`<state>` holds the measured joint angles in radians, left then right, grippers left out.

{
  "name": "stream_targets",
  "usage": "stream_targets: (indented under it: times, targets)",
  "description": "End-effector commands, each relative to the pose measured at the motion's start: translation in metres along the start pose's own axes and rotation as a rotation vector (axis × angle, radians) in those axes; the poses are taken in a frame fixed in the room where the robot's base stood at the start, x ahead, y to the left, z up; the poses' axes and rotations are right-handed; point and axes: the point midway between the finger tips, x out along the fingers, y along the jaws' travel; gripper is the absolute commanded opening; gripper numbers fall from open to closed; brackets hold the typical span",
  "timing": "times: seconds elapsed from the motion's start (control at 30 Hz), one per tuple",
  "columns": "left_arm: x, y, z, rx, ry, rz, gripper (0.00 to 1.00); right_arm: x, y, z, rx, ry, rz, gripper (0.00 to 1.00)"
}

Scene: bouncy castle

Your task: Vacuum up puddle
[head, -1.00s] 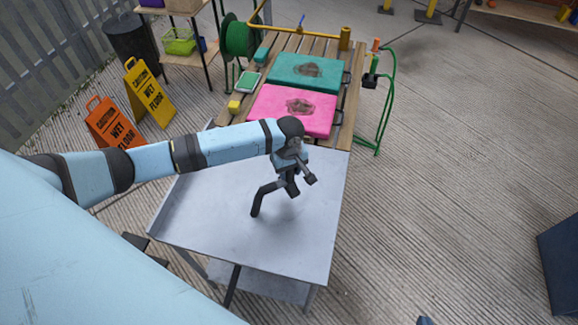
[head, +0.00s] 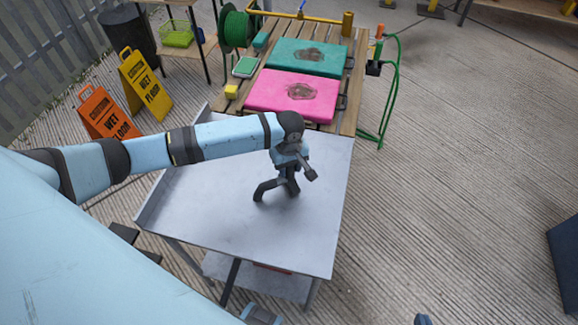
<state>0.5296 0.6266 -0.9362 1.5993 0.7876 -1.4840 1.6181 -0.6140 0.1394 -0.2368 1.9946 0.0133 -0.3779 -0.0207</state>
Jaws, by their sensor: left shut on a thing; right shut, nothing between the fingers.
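A pink cushion-like panel (head: 270,97) lies flat on the slatted wooden table, with a brown, wet-looking patch (head: 301,91) in its middle. A teal panel (head: 285,53) behind it bears a similar brown patch (head: 311,54). I cannot tell which patch is the puddle. My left gripper (head: 289,179) is over the grey metal cart top (head: 230,225), in front of the pink panel. It is shut on a dark, bent tool (head: 266,188), perhaps a vacuum nozzle, partly hidden by the gripper. My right gripper is not clearly in view.
A slatted wooden table (head: 345,120) stands behind the cart, with a yellow block (head: 231,91) and a green-rimmed tray (head: 245,67) at its left. Wet-floor signs (head: 146,86) stand left. The floor at right is open.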

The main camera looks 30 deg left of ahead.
Motion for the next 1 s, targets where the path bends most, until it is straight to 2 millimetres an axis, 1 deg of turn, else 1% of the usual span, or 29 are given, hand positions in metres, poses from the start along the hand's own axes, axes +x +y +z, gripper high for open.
stream_targets:
  times: [0.37,1.0]
  targets:
    - [-0.001,-0.001,-0.001,0.000,0.000,0.000,0.14,-0.001,0.003,0.000,-0.001,-0.002,0.005,0.00]
    - [-0.002,-0.031,-0.023,-0.001,-0.001,-0.001,0.14,-0.014,0.000,-0.022,-0.001,0.000,0.001,0.00]
